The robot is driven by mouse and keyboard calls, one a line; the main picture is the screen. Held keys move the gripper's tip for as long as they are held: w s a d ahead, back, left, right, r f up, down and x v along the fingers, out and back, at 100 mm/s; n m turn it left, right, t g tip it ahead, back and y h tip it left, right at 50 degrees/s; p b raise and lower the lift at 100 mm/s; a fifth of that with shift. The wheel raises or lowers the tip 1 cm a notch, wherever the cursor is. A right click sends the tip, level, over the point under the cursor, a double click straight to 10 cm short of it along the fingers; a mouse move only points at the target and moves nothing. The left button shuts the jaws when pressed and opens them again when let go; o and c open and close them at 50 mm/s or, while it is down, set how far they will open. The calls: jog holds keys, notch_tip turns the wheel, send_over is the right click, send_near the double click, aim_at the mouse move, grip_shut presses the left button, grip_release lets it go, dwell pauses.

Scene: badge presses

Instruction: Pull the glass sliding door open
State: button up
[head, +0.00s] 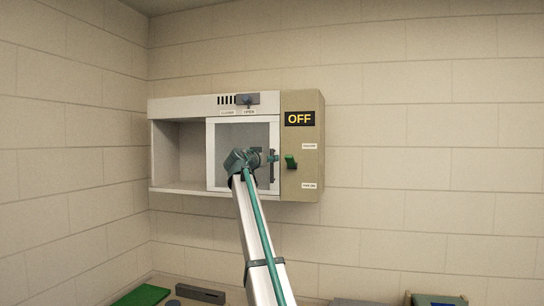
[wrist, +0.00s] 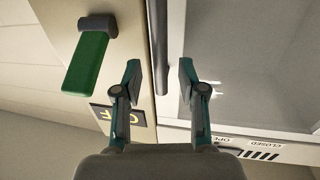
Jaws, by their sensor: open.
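The glass sliding door (head: 228,133) has a white frame and covers the right part of a wall-mounted cabinet; the left part (head: 176,150) is an open recess. Its dark vertical bar handle (head: 272,168) is near the door's right edge. It also shows in the wrist view (wrist: 161,45). My gripper (head: 270,157) is at the handle in the head view. In the wrist view my gripper (wrist: 159,78) is open, with the bar appearing between its fingers and a gap on each side. I cannot tell how deep the bar sits between them. My arm hides part of the door.
Right of the door, a beige panel carries an OFF sign (head: 300,118) and a green lever (head: 291,161), close beside my gripper in the wrist view (wrist: 88,62). A small dark knob (head: 248,99) with OPEN and CLOSED labels is above the door. A green mat (head: 143,296) lies below.

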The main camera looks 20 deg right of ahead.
jog(key=shift+p+x, duration=0.3)
jog(key=shift+x, duration=1.1)
grip_shut()
